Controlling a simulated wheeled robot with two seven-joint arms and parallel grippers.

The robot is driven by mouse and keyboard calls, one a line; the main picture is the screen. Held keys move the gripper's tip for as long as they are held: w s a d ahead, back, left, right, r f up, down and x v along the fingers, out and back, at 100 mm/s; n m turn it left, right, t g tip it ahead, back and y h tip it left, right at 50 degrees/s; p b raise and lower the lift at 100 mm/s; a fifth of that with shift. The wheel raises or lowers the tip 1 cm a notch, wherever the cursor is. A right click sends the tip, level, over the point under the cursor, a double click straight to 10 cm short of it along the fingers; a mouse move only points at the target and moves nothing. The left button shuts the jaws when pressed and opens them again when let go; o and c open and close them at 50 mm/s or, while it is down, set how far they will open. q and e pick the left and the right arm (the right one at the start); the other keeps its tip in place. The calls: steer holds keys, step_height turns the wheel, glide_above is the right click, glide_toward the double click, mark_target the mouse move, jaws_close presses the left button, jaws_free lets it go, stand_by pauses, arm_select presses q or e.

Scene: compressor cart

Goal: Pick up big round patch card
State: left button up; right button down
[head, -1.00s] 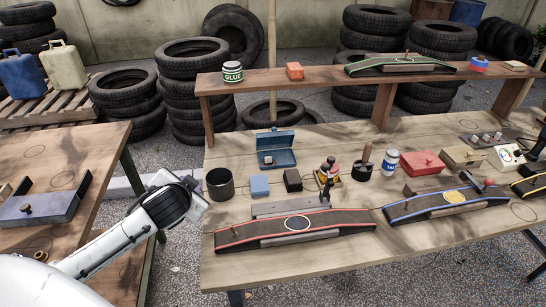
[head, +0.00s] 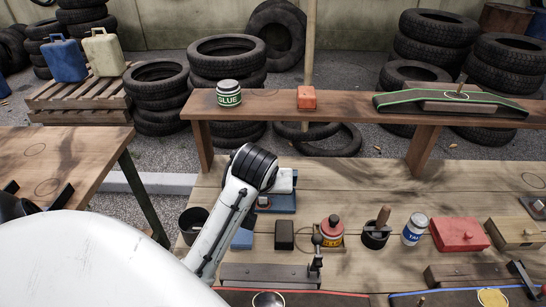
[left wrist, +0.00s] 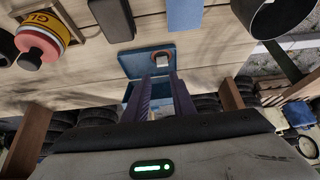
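The open blue box (head: 284,208) stands on the bench, partly hidden behind my left arm in the head view. In the left wrist view the blue box (left wrist: 133,63) lies just ahead of the fingers. In the head view the gripper's fingers are hidden. My right gripper is not in view.
A dark cup (head: 190,222), a blue block (head: 242,239), a dark block (head: 284,235) and a red-topped glue bottle (head: 332,231) stand near the box.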

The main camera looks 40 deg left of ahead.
mark_target(263, 198)
arm_select(q)
steer(key=shift+w+a+f, duration=0.1)
steer(key=shift+a+f, duration=0.15)
steer(key=shift+f, duration=0.25)
steer(key=shift+w+a+f, duration=0.1)
steer(key=shift+a+f, duration=0.15)
steer(key=shift+f, duration=0.25)
steer(key=x, duration=0.6)
steer(key=shift+s, duration=0.1)
steer(key=shift+r, duration=0.1)
jaws_close()
